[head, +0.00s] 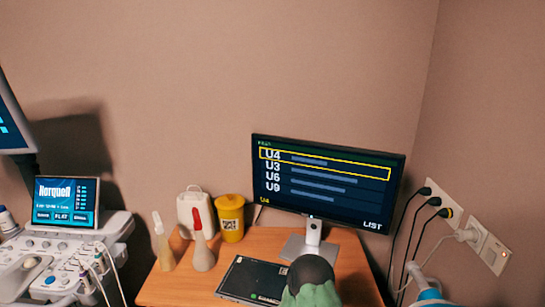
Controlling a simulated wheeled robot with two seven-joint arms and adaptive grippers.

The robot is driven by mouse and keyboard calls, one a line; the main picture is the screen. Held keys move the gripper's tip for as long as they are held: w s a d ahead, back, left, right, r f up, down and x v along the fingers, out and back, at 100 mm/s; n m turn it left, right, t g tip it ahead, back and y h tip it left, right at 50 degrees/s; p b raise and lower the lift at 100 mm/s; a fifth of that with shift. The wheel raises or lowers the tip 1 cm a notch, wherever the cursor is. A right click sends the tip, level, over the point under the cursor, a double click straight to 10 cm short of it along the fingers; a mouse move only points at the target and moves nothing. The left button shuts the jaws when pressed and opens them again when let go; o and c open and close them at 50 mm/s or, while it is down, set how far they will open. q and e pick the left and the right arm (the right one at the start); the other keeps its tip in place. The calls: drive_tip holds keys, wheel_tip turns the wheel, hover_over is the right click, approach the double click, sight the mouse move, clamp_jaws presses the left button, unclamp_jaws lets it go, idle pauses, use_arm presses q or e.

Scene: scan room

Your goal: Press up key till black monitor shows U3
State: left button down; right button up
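The black monitor (328,183) stands on the wooden desk. Its screen lists U4, U3, U6 and U9 from top to bottom. A yellow frame surrounds the top row, U4. Small yellow text at the lower left also appears to read U4, and LIST shows at the lower right. A flat dark device (253,280) lies on the desk in front of the monitor; its right part is covered by a green object. I cannot make out an up key. Neither of my grippers can be identified in the head view.
The green object with a dark top (311,284) rises at the bottom centre. Two bottles, a white container (193,208) and a yellow tub (230,217) stand on the desk's left (180,290). A medical console (65,250) is at left. Cables hang from wall sockets (465,230) at right.

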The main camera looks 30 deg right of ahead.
clamp_jaws()
idle(1.2)
